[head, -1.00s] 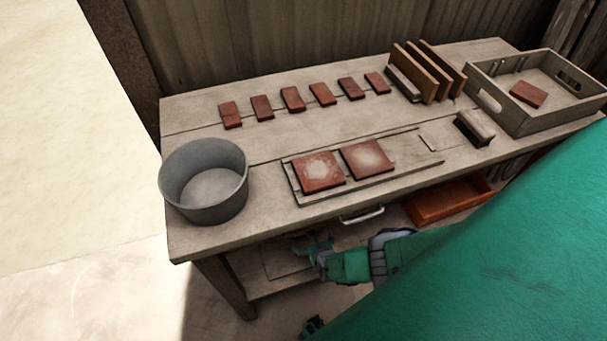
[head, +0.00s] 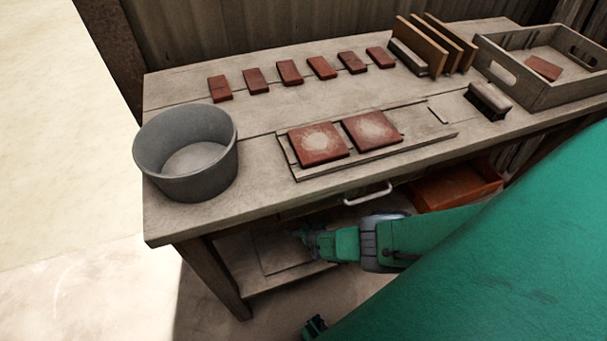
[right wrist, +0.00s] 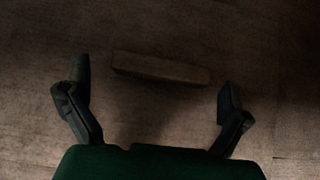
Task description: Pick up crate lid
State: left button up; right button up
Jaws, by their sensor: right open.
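A flat wooden panel (head: 277,256), seemingly the crate lid, lies on the low shelf under the bench. My right arm reaches in under the bench front, and my right gripper (head: 301,237) is at this panel, with its fingers small and partly hidden. In the right wrist view, my right gripper (right wrist: 157,104) is open and empty. A short wooden bar (right wrist: 160,68) lies on the dark boards beyond and between its fingertips, apart from both. A small dark part (head: 315,326) at the bottom edge may be my left gripper; its fingers cannot be made out.
The bench top (head: 265,190) overhangs the shelf, with a drawer handle (head: 368,194) and an orange-brown tray (head: 455,188) near my arm. Above stand a grey bucket (head: 190,180), a board with two square tiles (head: 372,130), several small tiles, a brush and an open crate (head: 545,96).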

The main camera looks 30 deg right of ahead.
aim_at(305, 224)
jog(key=shift+w+d+f+b, duration=0.25)
jog(key=shift+w+f+b, duration=0.1)
jog(key=shift+f+b, duration=0.25)
jog(key=shift+w+d+f+b, duration=0.25)
jog(key=shift+w+f+b, duration=0.15)
jog(key=shift+f, duration=0.25)
jog(key=shift+w+d+f+b, duration=0.15)
jog(key=shift+w+f+b, duration=0.05)
jog(key=shift+w+b, duration=0.1)
jog(key=shift+r, duration=0.15)
jog(key=shift+a, duration=0.3)
jog(key=c, duration=1.2)
jog(key=shift+r, duration=0.1)
jog(key=shift+c, duration=0.4)
pick_arm(q)
jog(key=f, duration=0.3)
jog(key=shift+d+f, duration=0.1)
jog(key=shift+d, duration=0.1)
jog(key=shift+d, duration=0.2)
pick_arm(e)
jog(key=shift+d, duration=0.15)
